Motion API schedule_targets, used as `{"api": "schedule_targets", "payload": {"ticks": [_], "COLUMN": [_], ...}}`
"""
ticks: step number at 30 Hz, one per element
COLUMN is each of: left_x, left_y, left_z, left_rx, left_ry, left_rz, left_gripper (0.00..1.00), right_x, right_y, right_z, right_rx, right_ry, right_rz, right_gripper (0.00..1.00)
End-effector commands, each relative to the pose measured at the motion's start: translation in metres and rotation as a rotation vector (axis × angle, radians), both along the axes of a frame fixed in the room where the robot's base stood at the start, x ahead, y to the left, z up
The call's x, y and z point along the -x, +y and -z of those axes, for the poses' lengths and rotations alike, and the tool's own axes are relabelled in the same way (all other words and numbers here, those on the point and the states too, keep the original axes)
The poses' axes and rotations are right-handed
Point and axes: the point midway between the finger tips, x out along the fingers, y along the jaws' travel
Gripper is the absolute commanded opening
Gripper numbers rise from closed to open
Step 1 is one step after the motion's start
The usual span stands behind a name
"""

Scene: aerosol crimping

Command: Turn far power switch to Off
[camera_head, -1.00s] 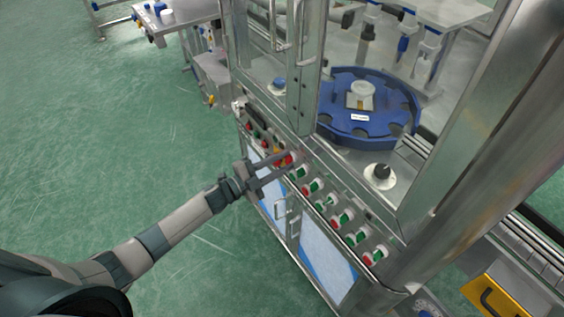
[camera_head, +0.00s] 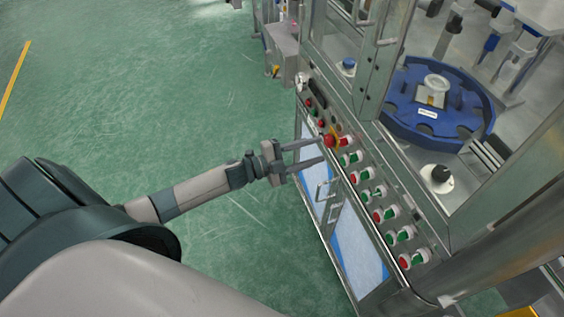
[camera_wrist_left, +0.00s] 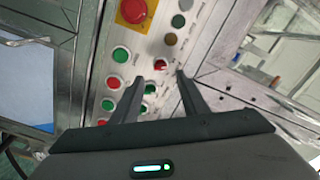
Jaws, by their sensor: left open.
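My left gripper (camera_head: 320,151) is open and empty. Its two fingers point at the control panel (camera_head: 372,178) on the machine's front, with the tips by the red emergency stop (camera_head: 330,140) in the head view. In the left wrist view the spread fingers (camera_wrist_left: 159,80) lie over a group of green and red buttons (camera_wrist_left: 121,54); contact cannot be told. A small white round knob (camera_head: 301,80) and a dark rectangular part (camera_head: 318,88) sit at the panel's far end. I cannot tell whether either is the far power switch. My right gripper is out of view.
A blue rotary table (camera_head: 400,110) stands inside the metal frame. A black knob on a white base (camera_head: 440,178) and a blue knob (camera_head: 347,66) sit on the machine top. Door handles (camera_head: 322,190) stick out below the panel. The green floor (camera_head: 150,90) at left is clear.

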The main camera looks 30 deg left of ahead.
Motion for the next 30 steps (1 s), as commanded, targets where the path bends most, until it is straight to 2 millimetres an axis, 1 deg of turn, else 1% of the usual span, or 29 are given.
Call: {"api": "schedule_targets", "payload": {"ticks": [1, 6, 12, 15, 21, 30], "left_x": [0.009, 0.034, 0.059, 0.067, 0.076, 0.077], "left_y": [0.007, 0.026, 0.045, 0.052, 0.059, 0.06], "left_z": [0.004, 0.004, 0.003, 0.002, 0.0, 0.0], "left_rx": [-0.001, -0.002, -0.001, -0.001, 0.001, 0.001], "left_ry": [0.001, 0.002, 0.002, 0.001, 0.001, 0.001], "left_rz": [0.001, 0.001, 0.0, 0.0, 0.0, 0.0], "left_gripper": [0.41, 0.41, 0.41, 0.41, 0.41, 0.41], "right_x": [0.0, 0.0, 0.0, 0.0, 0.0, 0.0], "right_y": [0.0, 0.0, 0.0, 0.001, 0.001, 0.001], "right_z": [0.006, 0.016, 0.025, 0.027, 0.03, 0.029], "right_rx": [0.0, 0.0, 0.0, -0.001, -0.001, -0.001], "right_ry": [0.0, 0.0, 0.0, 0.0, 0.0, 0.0], "right_rz": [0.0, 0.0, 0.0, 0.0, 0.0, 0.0], "right_gripper": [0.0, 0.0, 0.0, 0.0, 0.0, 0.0]}}
